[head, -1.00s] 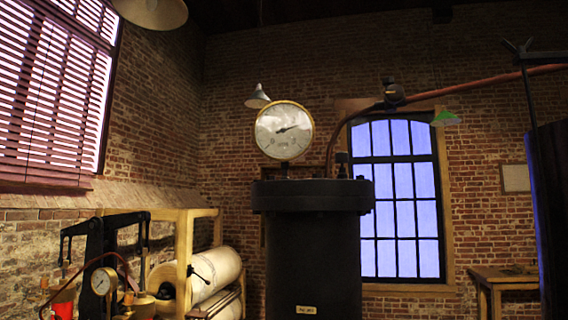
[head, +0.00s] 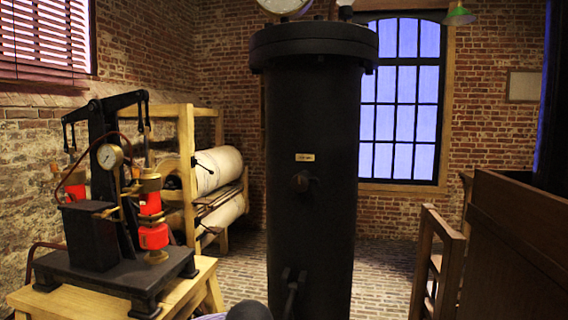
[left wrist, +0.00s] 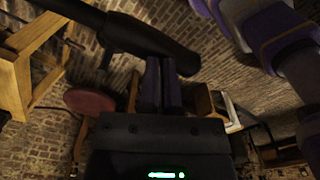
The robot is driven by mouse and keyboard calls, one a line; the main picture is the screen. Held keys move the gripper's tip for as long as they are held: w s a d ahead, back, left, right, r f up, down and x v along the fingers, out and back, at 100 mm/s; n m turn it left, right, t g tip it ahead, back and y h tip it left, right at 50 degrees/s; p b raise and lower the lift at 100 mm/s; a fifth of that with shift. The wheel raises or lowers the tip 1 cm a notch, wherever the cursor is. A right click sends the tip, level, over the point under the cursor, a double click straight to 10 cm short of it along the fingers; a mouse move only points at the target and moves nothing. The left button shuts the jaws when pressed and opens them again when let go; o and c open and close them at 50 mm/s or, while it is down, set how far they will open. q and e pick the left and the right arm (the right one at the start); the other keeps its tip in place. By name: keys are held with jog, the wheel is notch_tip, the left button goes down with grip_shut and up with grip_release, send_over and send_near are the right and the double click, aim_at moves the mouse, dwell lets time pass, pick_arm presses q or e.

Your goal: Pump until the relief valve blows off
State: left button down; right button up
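The pump (head: 120,190) stands at the left in the head view, with a black beam on top, red cylinder parts and a small round gauge (head: 110,156). The tall black vessel (head: 315,140) stands in the middle. Its large gauge (head: 285,5) is cut off by the top edge, so its needle cannot be read. A small fitting (head: 345,10) shows beside it; I cannot tell if it is the relief valve. In the left wrist view, my left gripper (left wrist: 162,62) has its fingers close together at a dark bar with a thicker end (left wrist: 150,42); their grip is unclear. My right gripper is out of view.
The pump rests on a wooden stand (head: 190,290). Behind it is a wooden rack (head: 187,160) with large pale rolls (head: 217,168). A wooden chair (head: 425,260) and wooden panelling (head: 515,240) stand at the right. Bare floor (head: 385,265) shows between vessel and chair.

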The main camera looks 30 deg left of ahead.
pick_arm(q)
notch_tip(320, 180, up, 14)
jog(key=p, duration=1.1)
jog(key=shift+r, duration=0.2)
jog(key=shift+r, duration=0.1)
notch_tip(320, 180, up, 4)
jog(key=p, duration=0.3)
